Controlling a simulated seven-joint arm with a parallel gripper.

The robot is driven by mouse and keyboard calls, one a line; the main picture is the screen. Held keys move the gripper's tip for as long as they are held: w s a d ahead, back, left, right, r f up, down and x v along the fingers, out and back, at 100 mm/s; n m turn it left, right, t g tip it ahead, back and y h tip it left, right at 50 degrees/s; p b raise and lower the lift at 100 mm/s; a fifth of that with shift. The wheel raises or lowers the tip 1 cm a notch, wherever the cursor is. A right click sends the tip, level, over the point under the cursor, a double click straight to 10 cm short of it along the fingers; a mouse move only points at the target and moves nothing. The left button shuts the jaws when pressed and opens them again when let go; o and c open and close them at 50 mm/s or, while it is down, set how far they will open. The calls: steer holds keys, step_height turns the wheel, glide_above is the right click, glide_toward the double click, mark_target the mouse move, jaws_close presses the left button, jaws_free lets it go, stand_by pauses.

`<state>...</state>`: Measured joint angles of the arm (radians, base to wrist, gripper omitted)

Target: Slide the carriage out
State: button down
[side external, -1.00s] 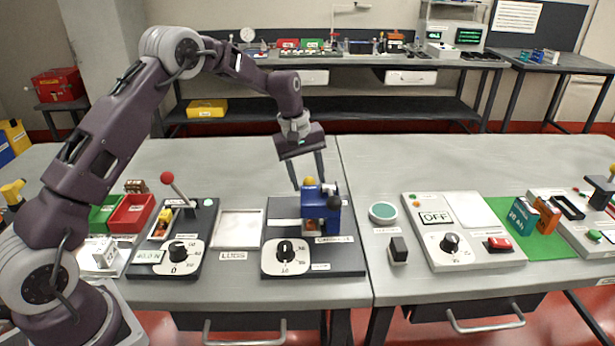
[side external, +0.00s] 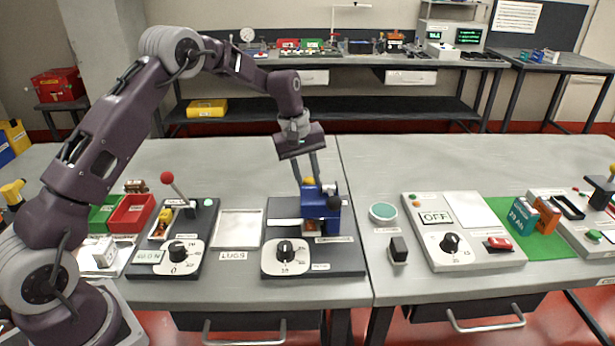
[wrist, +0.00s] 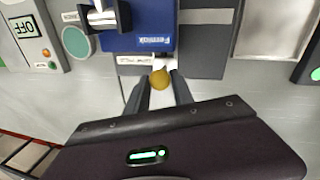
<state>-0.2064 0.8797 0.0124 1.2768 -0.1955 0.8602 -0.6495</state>
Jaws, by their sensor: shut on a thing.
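A blue press-like unit (side external: 320,205) stands on a dark base plate (side external: 345,262), with a yellow knob (side external: 308,181) at its back. The unit also shows from above in the wrist view (wrist: 150,42). My gripper (side external: 308,180) reaches down from behind, its two fingers shut on the yellow knob. In the wrist view the knob (wrist: 160,79) sits between the fingertips, beside a pale labelled strip. I cannot tell which part of the unit is the carriage; the inside is mostly hidden.
A dial (side external: 286,250) sits on the front of the same plate. A white tray (side external: 238,230) and a red-knobbed lever panel (side external: 172,240) lie to the left. A teal disc (side external: 383,212) and a black block (side external: 398,249) lie right.

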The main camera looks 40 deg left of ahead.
stand_by(0.8)
steer(key=s+a, duration=0.5)
steer(key=shift+a, duration=0.2)
steer(key=shift+s, duration=0.1)
steer(key=c, duration=1.1)
jaws_free()
steer(key=shift+c, duration=0.2)
steer(key=shift+o, duration=0.2)
steer(key=shift+r, duration=0.25)
step_height(320, 180, up, 6)
steer(key=s, duration=0.1)
steer(key=shift+a+r, duration=0.25)
steer(key=shift+a, duration=0.1)
